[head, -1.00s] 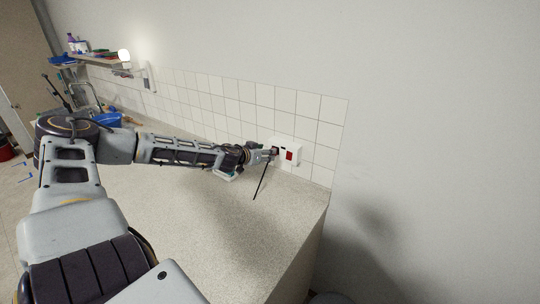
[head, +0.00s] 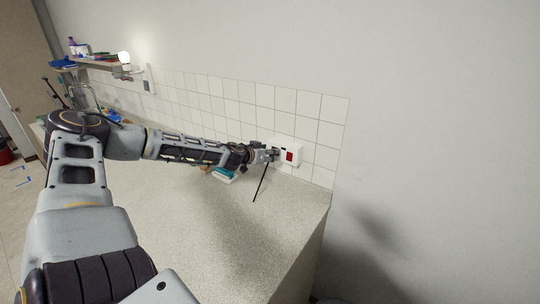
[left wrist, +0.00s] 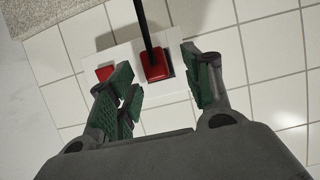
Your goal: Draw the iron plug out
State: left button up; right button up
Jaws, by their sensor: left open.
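The iron plug (left wrist: 156,67) is red with a black cord (left wrist: 146,22). In the left wrist view it stands at the white socket plate (left wrist: 122,58), over a dark outlet. How deep it sits is hidden. My left gripper (left wrist: 160,88) is open, with its green-padded fingers on either side of the plug and gaps visible. In the head view my left gripper (head: 270,155) is at the left part of the socket plate (head: 296,146), and the black cord (head: 261,182) hangs below it to the counter. My right gripper is not in view.
A red switch (head: 290,156) is on the plate, right of my gripper. White tiles (head: 308,104) cover the wall behind. The counter's front is clear; a shelf (head: 92,62) is far left.

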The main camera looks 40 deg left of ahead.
pick_arm(q)
jog(key=shift+w+d+f+b, duration=0.15)
jog(key=shift+w+f+b, duration=0.15)
jog(key=shift+w, duration=0.2)
jog(key=shift+c, duration=0.3)
jog(key=shift+r, duration=0.1)
jog(key=c, duration=0.9)
